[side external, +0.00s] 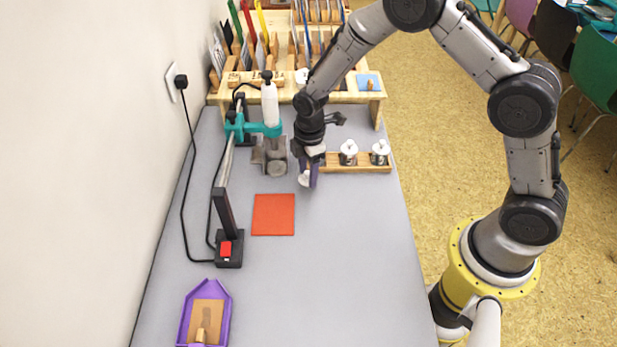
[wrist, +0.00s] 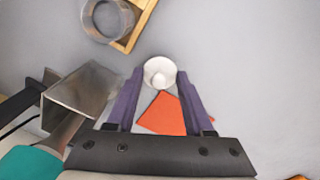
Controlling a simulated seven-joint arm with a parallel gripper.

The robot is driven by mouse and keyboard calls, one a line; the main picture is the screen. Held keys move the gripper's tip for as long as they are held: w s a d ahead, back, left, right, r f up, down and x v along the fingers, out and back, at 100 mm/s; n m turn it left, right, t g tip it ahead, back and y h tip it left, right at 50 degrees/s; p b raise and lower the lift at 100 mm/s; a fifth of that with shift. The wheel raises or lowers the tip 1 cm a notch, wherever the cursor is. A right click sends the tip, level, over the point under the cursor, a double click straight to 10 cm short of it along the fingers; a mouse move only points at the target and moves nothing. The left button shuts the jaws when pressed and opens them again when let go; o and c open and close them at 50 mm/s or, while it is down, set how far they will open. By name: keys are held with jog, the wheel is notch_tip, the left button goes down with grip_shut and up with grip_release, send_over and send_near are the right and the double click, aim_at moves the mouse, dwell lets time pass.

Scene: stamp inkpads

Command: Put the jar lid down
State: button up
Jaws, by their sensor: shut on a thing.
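A white round jar lid with a small knob (wrist: 160,72) is between my fingertips in the wrist view. My gripper (side external: 309,177) has purple fingers and is shut on the lid, pointing down at the near left of the wooden jar rack (side external: 357,169). In the wrist view the fingertips (wrist: 160,76) are at the lid's two sides. An open jar (wrist: 104,36) stands at the rack's end. I cannot tell whether the lid touches the table.
A red-orange pad (side external: 273,214) lies just in front of the lid. Two lidded jars (side external: 348,152) (side external: 380,152) stand in the rack. A teal-armed stand with a bottle (side external: 270,107) and a metal block (side external: 276,166) is close on the left. The table's right front is clear.

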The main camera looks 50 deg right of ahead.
jog(key=shift+f, duration=1.15)
jog(key=shift+f, duration=0.15)
jog(key=o, duration=1.3)
